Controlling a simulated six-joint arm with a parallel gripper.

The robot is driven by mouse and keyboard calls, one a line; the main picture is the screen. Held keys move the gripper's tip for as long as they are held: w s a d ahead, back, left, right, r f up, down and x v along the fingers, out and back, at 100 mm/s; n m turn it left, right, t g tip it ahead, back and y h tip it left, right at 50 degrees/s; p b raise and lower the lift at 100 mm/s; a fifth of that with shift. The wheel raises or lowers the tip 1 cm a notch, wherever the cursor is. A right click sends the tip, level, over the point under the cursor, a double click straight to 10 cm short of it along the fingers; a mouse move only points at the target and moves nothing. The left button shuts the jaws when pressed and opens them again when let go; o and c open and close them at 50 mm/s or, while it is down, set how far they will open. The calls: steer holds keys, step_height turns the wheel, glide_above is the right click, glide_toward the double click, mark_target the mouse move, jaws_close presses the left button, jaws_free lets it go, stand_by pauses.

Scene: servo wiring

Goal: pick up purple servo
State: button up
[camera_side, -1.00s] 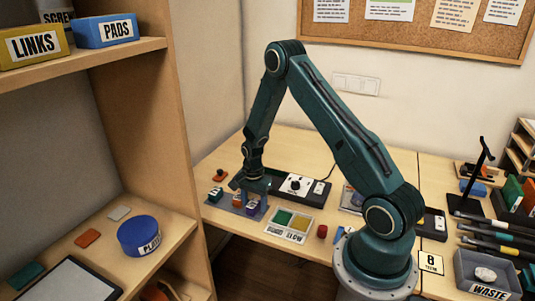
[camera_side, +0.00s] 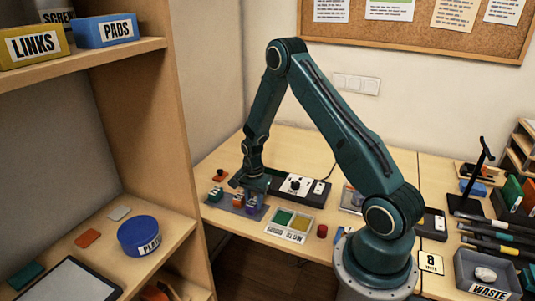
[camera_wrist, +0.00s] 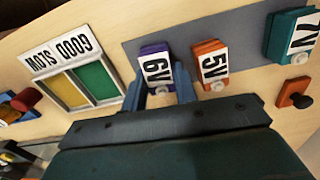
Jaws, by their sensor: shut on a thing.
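The purple servo (camera_wrist: 156,52), with a white 6V label, stands between my gripper's two blue fingers (camera_wrist: 163,92) in the wrist view. My gripper is shut on it. In the side view my gripper (camera_side: 256,194) is low over the grey mat, and the purple servo (camera_side: 251,205) is partly covered by the fingers. I cannot tell whether it has left the mat. The orange servo (camera_wrist: 210,62), labelled 5V, stands close to the right finger in the wrist view. The teal servo (camera_wrist: 290,38), labelled 7V, is farther right.
The grey mat (camera_wrist: 180,28) lies under the servos. A tray (camera_wrist: 70,77) with yellow and green fields, labelled SLOW and GOOD, lies left of my gripper. A black-knobbed orange piece (camera_wrist: 293,92) is at the right. A control box (camera_side: 304,188) stands behind the tray.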

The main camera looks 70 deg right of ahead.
mark_target(254, 200)
step_height(254, 200, up, 19)
steer(key=shift+r, duration=0.15)
stand_by(0.5)
stand_by(0.5)
